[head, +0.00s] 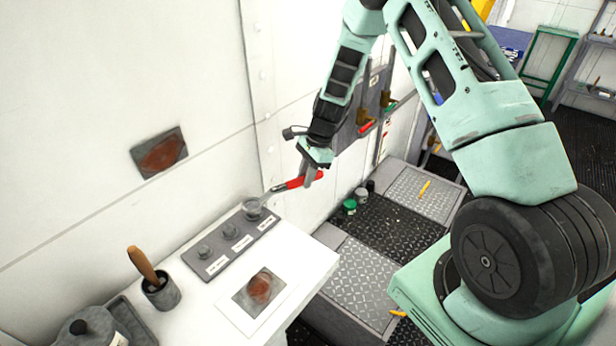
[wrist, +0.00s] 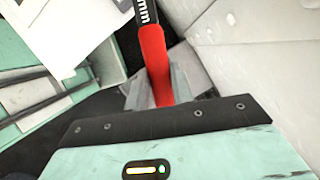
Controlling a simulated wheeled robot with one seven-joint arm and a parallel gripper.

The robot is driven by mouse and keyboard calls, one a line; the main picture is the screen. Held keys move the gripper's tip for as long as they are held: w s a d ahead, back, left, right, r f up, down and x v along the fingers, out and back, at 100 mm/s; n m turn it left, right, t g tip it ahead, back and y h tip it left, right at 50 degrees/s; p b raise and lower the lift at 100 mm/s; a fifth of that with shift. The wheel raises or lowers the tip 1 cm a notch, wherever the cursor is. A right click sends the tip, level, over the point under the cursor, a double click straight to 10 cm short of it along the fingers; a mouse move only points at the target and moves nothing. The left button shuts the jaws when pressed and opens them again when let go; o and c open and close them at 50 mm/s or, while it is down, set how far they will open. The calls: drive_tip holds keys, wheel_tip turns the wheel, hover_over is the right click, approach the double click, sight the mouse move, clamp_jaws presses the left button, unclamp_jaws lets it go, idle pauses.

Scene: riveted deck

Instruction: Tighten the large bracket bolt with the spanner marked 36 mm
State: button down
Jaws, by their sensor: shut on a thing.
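My gripper (head: 311,174) is shut on the red handle of a spanner (head: 298,183). The handle also shows between the fingers in the wrist view (wrist: 153,62), with a black band ending in white "mm"; the number is out of view. The grey shaft points down and left to the far bolt (head: 253,211) on a grey bracket plate (head: 217,248). The spanner's head overlaps this bolt; I cannot tell whether it is seated. Two other bolts, the middle one (head: 231,231) and the near one (head: 204,251), stand in the same row, with white labels too small to read.
The plate lies on a white bench (head: 313,262) against the wall. A picture card (head: 259,288), a pot with a wooden-handled tool (head: 161,293) and a dark-lidded container (head: 90,330) are nearby. A tool rack (head: 372,100) hangs behind my gripper. Small cans (head: 350,206) stand beyond the bench.

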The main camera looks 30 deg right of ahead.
drive_tip(key=shift+f+b, duration=0.85)
drive_tip(key=shift+f, duration=0.35)
idle(1.1)
drive_tip(key=shift+s, duration=0.15)
idle(0.5)
drive_tip(key=shift+s+a+m, duration=0.15)
drive_tip(key=shift+s+m, duration=0.35)
drive_tip(key=shift+s, duration=0.05)
drive_tip(key=shift+w+n, duration=0.3)
drive_tip(key=shift+w, duration=0.1)
drive_tip(key=shift+p, duration=0.3)
